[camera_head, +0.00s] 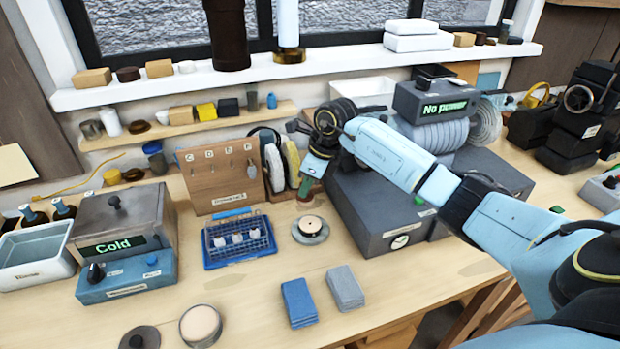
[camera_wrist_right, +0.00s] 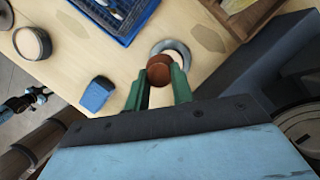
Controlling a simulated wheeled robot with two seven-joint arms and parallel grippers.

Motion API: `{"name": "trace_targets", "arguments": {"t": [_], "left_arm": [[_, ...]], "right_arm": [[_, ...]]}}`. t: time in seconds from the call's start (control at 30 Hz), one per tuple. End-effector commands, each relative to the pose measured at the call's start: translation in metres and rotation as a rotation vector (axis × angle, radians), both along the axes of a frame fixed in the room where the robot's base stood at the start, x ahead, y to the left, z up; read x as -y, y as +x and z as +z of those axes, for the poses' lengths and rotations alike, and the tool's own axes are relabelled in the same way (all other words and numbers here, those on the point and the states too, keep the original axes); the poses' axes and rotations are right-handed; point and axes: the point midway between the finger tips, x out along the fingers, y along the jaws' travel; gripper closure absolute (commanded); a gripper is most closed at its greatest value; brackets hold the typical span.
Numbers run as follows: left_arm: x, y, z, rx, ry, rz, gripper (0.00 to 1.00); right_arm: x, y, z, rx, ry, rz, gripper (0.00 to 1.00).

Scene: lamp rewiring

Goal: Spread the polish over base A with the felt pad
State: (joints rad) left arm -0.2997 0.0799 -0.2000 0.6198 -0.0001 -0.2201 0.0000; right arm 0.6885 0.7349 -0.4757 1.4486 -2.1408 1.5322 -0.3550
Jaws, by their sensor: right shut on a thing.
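My right gripper (camera_head: 307,188) is over the bench, behind the round grey base (camera_head: 298,236) in the head view. In the right wrist view, the gripper (camera_wrist_right: 158,88) has its green fingers on either side of a round brown piece (camera_wrist_right: 158,72), which I take to be the felt pad's handle. The pad's underside is hidden. The grey base, probably base A, also shows in the right wrist view (camera_wrist_right: 183,47), partly covered by the brown piece. Its top has a pale tan disc; no letter is readable. I cannot tell whether the pad touches it. My left gripper is not in view.
An open round tin with cream contents (camera_head: 200,325) and a dark lid (camera_head: 140,338) are at the front. Folded blue (camera_head: 298,303) and grey cloths (camera_head: 345,288) lie nearby. A blue tray (camera_head: 238,242) stands left of the base, a large grey box (camera_head: 385,205) right.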

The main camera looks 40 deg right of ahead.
Motion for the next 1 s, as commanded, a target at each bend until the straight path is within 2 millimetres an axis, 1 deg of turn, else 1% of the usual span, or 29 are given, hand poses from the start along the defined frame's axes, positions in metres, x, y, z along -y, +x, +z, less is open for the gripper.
{"name": "trace_targets", "arguments": {"t": [0.03, 0.5, 0.7, 1.0], "left_arm": [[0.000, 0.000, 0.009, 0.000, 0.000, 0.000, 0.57], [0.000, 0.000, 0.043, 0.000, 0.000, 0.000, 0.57], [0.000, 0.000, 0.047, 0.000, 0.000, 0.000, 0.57], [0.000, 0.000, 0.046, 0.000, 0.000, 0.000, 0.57]], "right_arm": [[-0.001, -0.005, 0.007, -0.001, -0.001, 0.001, 0.96], [-0.011, -0.039, 0.036, -0.002, -0.001, 0.001, 0.96], [-0.013, -0.046, 0.039, -0.002, 0.001, 0.001, 0.96], [-0.014, -0.045, 0.039, -0.002, 0.001, 0.001, 0.96]]}}
